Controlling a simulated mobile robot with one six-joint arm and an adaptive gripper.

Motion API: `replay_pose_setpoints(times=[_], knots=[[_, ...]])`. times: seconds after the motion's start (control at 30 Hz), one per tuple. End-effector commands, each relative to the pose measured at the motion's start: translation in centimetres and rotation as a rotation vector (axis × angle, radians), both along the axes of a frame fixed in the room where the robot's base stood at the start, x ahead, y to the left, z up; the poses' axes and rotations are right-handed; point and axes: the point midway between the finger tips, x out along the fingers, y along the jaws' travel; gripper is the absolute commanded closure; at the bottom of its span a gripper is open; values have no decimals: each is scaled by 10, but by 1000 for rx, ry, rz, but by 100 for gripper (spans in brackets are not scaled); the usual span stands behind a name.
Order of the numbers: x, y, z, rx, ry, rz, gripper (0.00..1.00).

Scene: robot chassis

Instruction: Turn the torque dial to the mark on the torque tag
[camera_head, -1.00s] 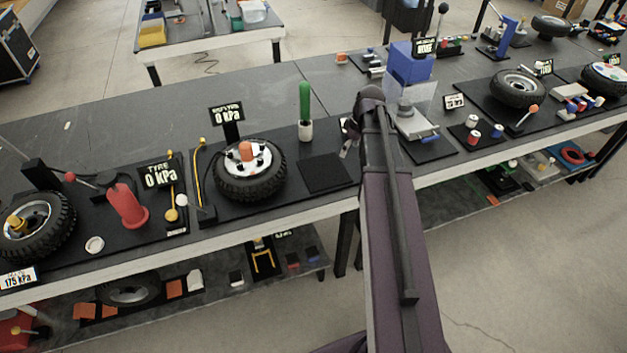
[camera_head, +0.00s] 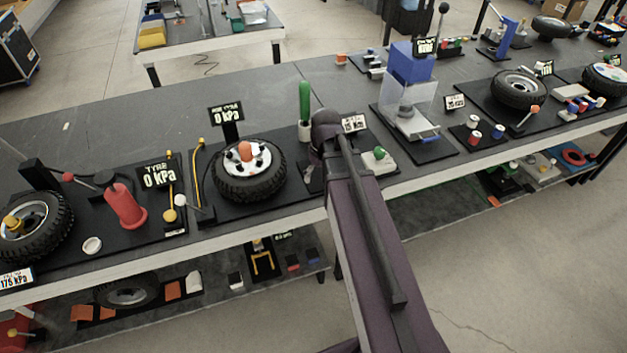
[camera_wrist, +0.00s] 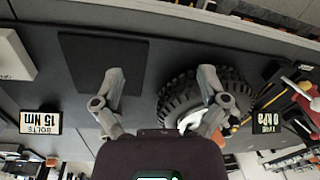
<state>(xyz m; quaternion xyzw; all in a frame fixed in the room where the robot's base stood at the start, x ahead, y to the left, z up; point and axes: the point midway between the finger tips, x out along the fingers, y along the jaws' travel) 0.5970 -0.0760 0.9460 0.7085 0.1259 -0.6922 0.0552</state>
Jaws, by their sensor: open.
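The torque tag (camera_wrist: 40,122), reading "15 Nm", stands at the left in the wrist view. In the head view the tag (camera_head: 354,123) is small, just right of my arm's end. A white block with a green knob (camera_head: 379,158) sits on the dark board right of my arm and may be the torque dial. Its mark cannot be read. A white block edge (camera_wrist: 15,55) shows at the far left of the wrist view. My gripper (camera_wrist: 160,78) is open and empty, between a black square pad and the wheel. In the head view my arm mostly hides it.
The wheel with orange and white hub (camera_head: 250,170) lies left of my gripper. A green-handled tool (camera_head: 305,105) stands upright behind my arm. The black pad (camera_wrist: 102,62) is flat and empty. A blue press with clear guard (camera_head: 408,85) stands to the right.

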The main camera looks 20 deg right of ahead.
Motion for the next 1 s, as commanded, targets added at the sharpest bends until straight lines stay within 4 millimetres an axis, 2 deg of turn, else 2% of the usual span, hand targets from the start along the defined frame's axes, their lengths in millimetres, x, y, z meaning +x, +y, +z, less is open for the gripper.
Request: replay_pose_setpoints(times=[0.23, 0.77, 1.0], knots=[[-11, 16, -3, -18, 9, -45, 7], [-13, 20, -3, -23, 11, -59, 7], [-31, 43, -3, -51, 19, -122, 7]])
